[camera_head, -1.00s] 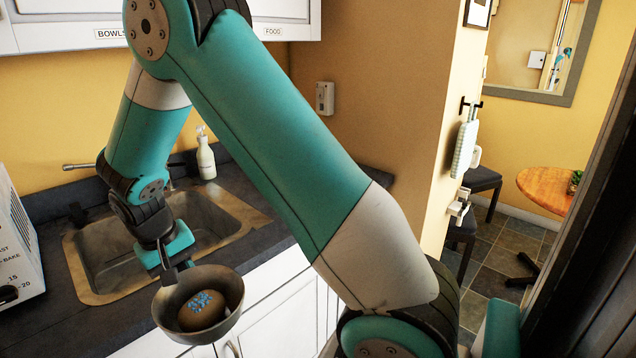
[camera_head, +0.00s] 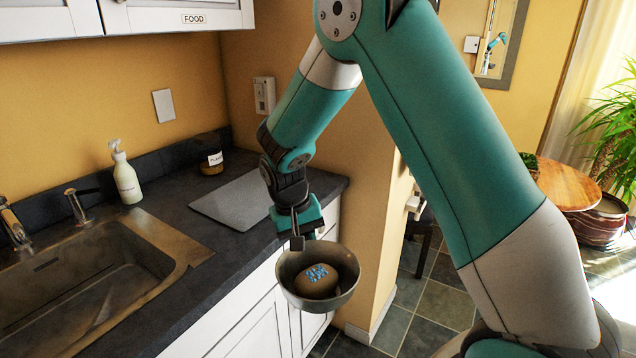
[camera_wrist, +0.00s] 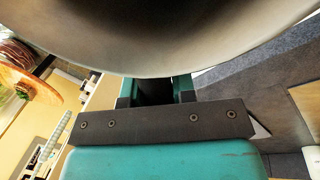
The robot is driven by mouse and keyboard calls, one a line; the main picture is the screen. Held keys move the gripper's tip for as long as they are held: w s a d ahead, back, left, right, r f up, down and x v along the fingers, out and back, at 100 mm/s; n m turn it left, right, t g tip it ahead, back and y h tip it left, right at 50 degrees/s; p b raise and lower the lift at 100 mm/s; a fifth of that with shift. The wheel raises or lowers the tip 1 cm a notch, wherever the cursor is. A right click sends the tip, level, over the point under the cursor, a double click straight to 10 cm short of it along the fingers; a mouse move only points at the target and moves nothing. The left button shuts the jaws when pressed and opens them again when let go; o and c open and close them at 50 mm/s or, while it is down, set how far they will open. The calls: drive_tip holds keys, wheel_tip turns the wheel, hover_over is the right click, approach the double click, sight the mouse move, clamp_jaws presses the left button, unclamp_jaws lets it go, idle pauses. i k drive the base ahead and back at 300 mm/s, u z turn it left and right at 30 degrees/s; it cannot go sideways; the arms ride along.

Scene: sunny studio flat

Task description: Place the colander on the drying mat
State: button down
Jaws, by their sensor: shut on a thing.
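The colander (camera_head: 346,268) is a round grey metal bowl; a brown rounded thing with blue marks (camera_head: 317,281) lies in it. My gripper (camera_head: 297,237) is shut on the colander's rim and holds it up in front of the counter edge, open side up. In the wrist view the colander's dark curved side (camera_wrist: 165,45) fills the top, close to my gripper (camera_wrist: 156,92). The drying mat (camera_head: 235,202) is a flat light-grey sheet on the dark counter, left of and behind the gripper. Its visible part is bare; my arm is close to its right edge.
The sink (camera_head: 80,285) lies left of the mat, with a white soap bottle (camera_head: 127,180) behind it. A dark labelled jar (camera_head: 212,163) stands behind the mat. The counter (camera_head: 180,200) ends near my gripper. A round wooden table (camera_head: 560,185) stands at the right.

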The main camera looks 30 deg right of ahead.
sight(266, 197)
drive_tip(key=z, duration=0.45)
drive_tip(key=i, duration=1.1)
drive_tip(key=u, duration=1.45)
